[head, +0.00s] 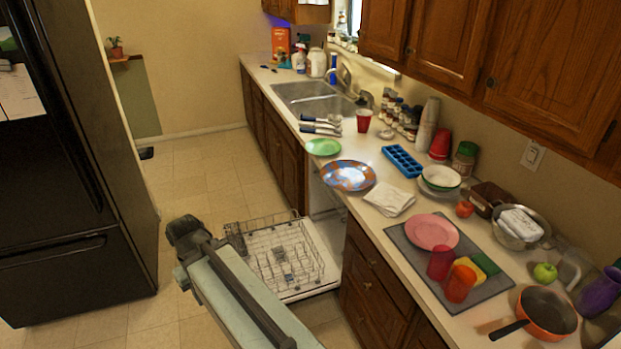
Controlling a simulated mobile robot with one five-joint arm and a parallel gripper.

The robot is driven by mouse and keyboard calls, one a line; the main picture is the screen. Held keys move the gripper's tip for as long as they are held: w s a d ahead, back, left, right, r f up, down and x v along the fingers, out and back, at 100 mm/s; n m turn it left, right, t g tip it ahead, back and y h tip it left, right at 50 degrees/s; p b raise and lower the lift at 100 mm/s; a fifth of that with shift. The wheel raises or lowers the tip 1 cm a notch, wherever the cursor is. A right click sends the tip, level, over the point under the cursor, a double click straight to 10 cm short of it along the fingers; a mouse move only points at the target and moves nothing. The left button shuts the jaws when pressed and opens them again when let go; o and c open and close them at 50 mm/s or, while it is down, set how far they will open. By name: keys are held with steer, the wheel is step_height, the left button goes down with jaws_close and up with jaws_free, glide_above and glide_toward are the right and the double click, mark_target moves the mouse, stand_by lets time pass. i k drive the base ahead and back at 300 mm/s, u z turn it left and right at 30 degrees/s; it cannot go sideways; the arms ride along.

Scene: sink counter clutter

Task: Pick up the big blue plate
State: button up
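The big blue plate (348,175) is round with an orange-brown pattern. It lies on the counter (395,235) at its front edge, above the open dishwasher, and seems to overhang the edge slightly. My arm reaches up from the bottom of the picture, and its dark end with my gripper (184,230) is over the floor, left of the dishwasher rack. My gripper is well to the left of the plate and apart from it. The fingers are not clear enough to tell open from shut.
The dishwasher rack (283,255) is pulled out below the plate. A green plate (323,147), folded white cloth (389,199) and blue ice tray (402,161) surround the plate. A pink plate (432,231) lies on a grey mat. A dark fridge (70,170) stands left; floor between is clear.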

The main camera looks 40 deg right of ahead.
mark_target(343, 175)
steer(key=u, duration=0.5)
steer(key=i, duration=1)
steer(key=z, duration=0.1)
